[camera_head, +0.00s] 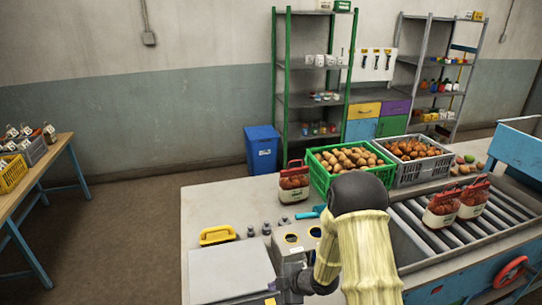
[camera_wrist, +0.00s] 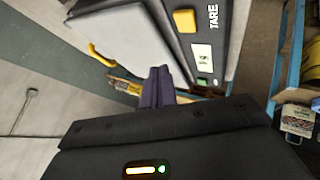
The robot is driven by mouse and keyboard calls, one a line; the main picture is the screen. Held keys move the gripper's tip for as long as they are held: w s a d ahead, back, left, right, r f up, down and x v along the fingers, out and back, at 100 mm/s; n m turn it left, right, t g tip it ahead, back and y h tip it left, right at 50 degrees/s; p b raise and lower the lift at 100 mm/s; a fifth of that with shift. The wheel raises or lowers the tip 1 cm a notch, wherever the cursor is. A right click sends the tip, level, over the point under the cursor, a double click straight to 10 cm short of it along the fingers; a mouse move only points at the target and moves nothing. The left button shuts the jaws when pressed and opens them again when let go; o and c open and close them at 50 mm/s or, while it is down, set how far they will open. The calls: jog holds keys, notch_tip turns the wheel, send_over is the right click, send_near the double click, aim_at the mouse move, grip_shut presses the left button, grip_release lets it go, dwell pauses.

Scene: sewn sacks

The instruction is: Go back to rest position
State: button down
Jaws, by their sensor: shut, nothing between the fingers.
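My gripper (camera_wrist: 158,88) is shut and empty in the wrist view, its dark purple fingers pressed together beside the scale. In the head view my yellow-sleeved arm reaches down to the front of the table, and the fingertips are hard to make out there. The scale (camera_head: 230,272) has a pale flat plate at the front left of the table. Its dark panel with a yellow button and the word TARE (camera_wrist: 213,18) shows in the wrist view. A filled sack with a red top (camera_head: 294,184) stands upright by the green crate. Two similar sacks (camera_head: 441,209) (camera_head: 474,199) stand on the roller conveyor.
The table's back left is clear. A blue bin (camera_head: 262,150) stands behind.

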jog(key=s+d+r+m+h+b, duration=0.3)
jog(key=d+r+m+h, duration=0.3)
jog(key=d+r+m, duration=0.4)
jog(key=s+d+r+m+g+b, duration=0.1)
jog(key=s+d+m, duration=0.1)
jog(key=s+m, duration=0.3)
jog(key=s+d+r+m+g+h+b, duration=0.1)
jog(key=s+m, duration=0.4)
jog(key=s, duration=0.5)
jog(key=shift+s+d+r, duration=0.15)
jog(key=shift+d+r, duration=0.3)
jog(key=shift+d, duration=0.1)
dwell(0.8)
